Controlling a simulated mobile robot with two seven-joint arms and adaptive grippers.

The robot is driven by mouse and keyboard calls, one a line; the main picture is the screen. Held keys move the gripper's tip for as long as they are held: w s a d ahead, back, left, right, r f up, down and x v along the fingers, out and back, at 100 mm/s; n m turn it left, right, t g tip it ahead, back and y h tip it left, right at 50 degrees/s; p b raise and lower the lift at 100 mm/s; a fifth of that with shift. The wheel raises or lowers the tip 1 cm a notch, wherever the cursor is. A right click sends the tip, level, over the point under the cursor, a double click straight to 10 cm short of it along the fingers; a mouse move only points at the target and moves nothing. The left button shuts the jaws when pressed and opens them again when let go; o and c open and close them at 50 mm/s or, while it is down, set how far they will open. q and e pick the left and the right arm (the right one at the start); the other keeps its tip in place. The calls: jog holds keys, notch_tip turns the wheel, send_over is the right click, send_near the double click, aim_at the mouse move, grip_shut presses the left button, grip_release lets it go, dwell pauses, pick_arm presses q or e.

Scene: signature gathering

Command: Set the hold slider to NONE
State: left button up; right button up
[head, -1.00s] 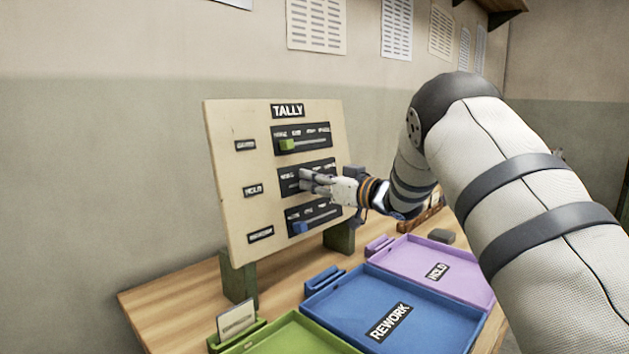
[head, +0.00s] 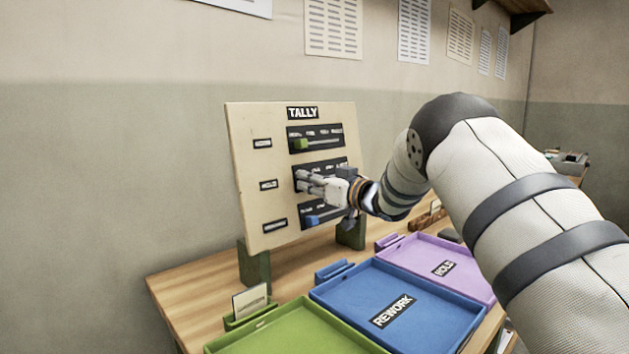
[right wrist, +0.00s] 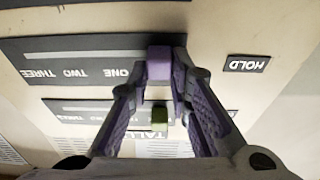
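The tally board (head: 250,200) stands tilted back on the table, with three slider panels. The hold panel is the middle one, beside the HOLD label (head: 268,184). In the right wrist view the board appears upside down, and the purple hold knob (right wrist: 160,64) sits at the end of its slot beyond ONE, on the HOLD label (right wrist: 248,63) side. My right gripper (right wrist: 162,72) has its fingers closed around this knob; a finger hides the end label. The right gripper (head: 299,181) covers the left part of the panel in the head view. My left gripper is out of view.
The green knob (head: 301,144) is above and the blue knob (head: 313,220) below the hold panel. Green, blue (head: 440,325) and purple (head: 465,260) trays lie in front on the wooden table (head: 190,285). My right arm spans the right side.

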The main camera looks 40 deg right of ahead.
jog(key=o, duration=0.4)
jog(key=shift+w+a, duration=0.1)
jog(key=shift+a, duration=0.25)
jog(key=shift+c, duration=0.2)
jog(key=shift+d, duration=0.1)
jog(key=shift+s, duration=0.25)
jog(key=s+d, duration=0.1)
jog(key=s, duration=1)
jog(key=shift+s, duration=0.3)
jog(key=shift+f, duration=0.1)
